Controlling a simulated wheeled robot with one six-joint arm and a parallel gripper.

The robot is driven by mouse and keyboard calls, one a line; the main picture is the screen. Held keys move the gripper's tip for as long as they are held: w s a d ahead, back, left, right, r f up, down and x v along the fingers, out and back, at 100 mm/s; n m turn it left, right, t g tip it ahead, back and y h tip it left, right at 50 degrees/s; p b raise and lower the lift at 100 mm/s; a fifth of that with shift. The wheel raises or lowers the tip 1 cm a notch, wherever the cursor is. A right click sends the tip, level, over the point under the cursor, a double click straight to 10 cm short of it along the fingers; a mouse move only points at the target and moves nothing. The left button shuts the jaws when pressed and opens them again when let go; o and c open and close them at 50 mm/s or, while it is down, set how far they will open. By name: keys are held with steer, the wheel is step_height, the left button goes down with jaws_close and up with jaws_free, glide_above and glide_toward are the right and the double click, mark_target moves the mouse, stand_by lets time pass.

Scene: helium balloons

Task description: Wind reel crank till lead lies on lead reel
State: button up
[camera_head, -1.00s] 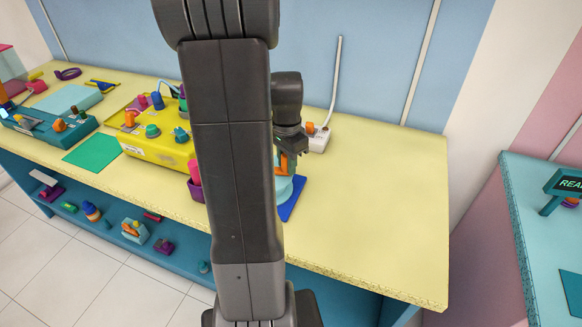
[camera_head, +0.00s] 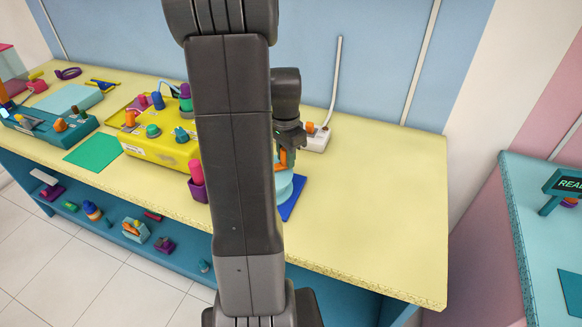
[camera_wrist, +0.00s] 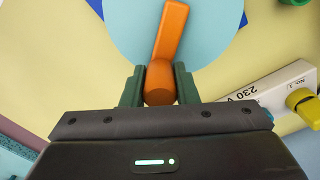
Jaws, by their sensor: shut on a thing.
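The lead reel is a pale blue round reel (camera_wrist: 215,35) on a blue base (camera_wrist: 245,18); in the head view the reel (camera_head: 290,186) stands on a blue mat or plate (camera_head: 293,208), partly behind my arm. Its orange crank (camera_wrist: 172,30) lies across the reel's top and ends in a rounded orange knob. My gripper (camera_wrist: 159,84) is shut on this knob, one dark green finger on each side. In the head view my gripper (camera_head: 284,158) is at the reel's top. I cannot make out the lead on the reel.
A white power strip marked 230 V (camera_wrist: 265,92) with a yellow plug (camera_wrist: 303,103) lies close to my gripper. A yellow device (camera_head: 160,148) and a purple cup with a pink item (camera_head: 197,183) stand left of my arm. The right table half is clear.

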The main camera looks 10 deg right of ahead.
steer(key=shift+w+a, duration=0.2)
steer(key=shift+w, duration=0.35)
steer(key=shift+w+a, duration=0.25)
steer(key=shift+w, duration=0.3)
steer(key=shift+w+a, duration=0.1)
steer(key=o, duration=0.6)
steer(key=shift+o, duration=0.2)
steer(key=shift+p, duration=0.3)
